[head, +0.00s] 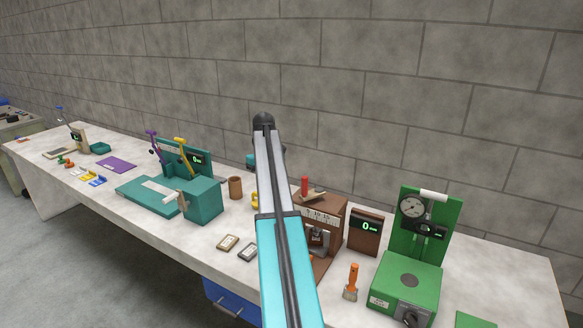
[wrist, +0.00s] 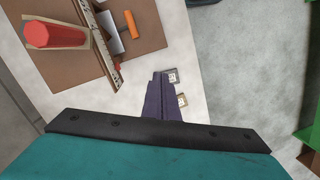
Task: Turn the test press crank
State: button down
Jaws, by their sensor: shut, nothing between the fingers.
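A brown press-like device (head: 345,213) stands on the bench, with a marked scale across its front. On its top is an arm with an upright red grip (head: 305,186), which looks like a crank. The red grip shows large at upper left in the wrist view (wrist: 55,34), with an orange handle (wrist: 130,24) to its right. In the head view my arm hides part of the device, and my fingers are not visible.
A green device (head: 410,275) with a dial and white handle stands at right. A teal machine (head: 200,200) with levers and a brown cup (head: 236,187) are left. Two small tiles (head: 228,242) lie in front.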

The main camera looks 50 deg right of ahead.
jog(key=w+a+f+n+g+b, duration=0.1)
jog(key=w+a+f, duration=0.1)
jog(key=a+f, duration=0.6)
jog(key=w+a+f+n+b, duration=0.1)
jog(key=w+a+f, duration=0.1)
jog(key=a+f, duration=0.7)
jog(key=s+a+f+g+b, duration=0.1)
jog(key=s+a+f, duration=0.3)
jog(key=a+f, duration=0.75)
jog(key=s+a+f+g+b, duration=0.1)
jog(key=s+a+f, duration=0.4)
jog(key=a+f, duration=0.7)
jog(key=s+a+f+b, duration=0.1)
jog(key=s+a+f, duration=0.3)
jog(key=s+f, duration=0.2)
jog(key=s+a+f+n, duration=0.1)
jog(key=s+a+f, duration=0.3)
jog(key=s+f, duration=0.3)
jog(key=s+a+f+g+h+b, duration=0.1)
jog(key=s+a+f, duration=0.4)
jog(key=s, duration=0.6)
jog(key=shift+s+f+n+b, duration=0.3)
jog(key=shift+s+f, duration=0.05)
jog(key=shift+f, duration=0.4)
